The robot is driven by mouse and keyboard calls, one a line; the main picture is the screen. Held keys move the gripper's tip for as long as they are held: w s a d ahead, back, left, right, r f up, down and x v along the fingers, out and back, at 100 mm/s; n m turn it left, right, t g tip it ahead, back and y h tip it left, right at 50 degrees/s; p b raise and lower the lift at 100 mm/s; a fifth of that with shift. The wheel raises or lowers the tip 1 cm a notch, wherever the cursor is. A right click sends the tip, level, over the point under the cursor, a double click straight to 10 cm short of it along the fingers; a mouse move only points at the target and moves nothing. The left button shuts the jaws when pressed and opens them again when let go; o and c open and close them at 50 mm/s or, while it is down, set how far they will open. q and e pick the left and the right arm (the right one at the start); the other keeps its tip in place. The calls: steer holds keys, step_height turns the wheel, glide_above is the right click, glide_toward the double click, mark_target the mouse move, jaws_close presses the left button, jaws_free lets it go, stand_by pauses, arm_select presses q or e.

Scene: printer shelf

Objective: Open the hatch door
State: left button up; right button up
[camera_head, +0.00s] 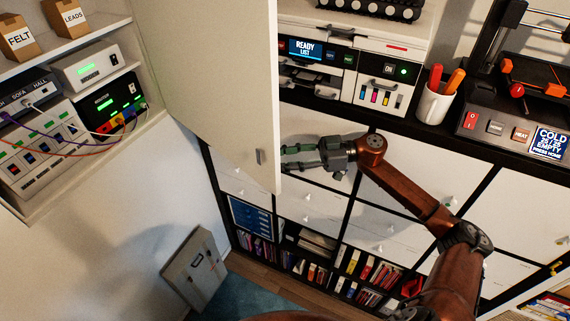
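The hatch door (215,75) is a tall pale panel, swung well out from the wall cabinet (85,40) at the left, so the cabinet's inside shows. Whether a fingertip touches the door edge cannot be told. My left gripper is not in view.
The cabinet holds boxes, power units and cables. A black-edged shelf unit (470,150) with a printer (345,65), a pen cup (436,100) and a 3D printer (515,110) stands behind my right arm. A grey box (195,268) is low by the wall.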

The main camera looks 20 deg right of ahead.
step_height(320, 180, up, 8)
steer(key=shift+s+a+y, duration=0.2)
steer(key=shift+s+y, duration=0.1)
steer(key=shift+y, duration=0.1)
steer(key=shift+o, duration=1)
steer(key=shift+s+d+r, duration=0.15)
steer(key=shift+s, duration=0.15)
steer(key=shift+c, duration=0.6)
steer(key=shift+w, duration=0.1)
steer(key=shift+o, duration=0.3)
steer(key=shift+f, duration=0.2)
steer(key=shift+r, duration=0.1)
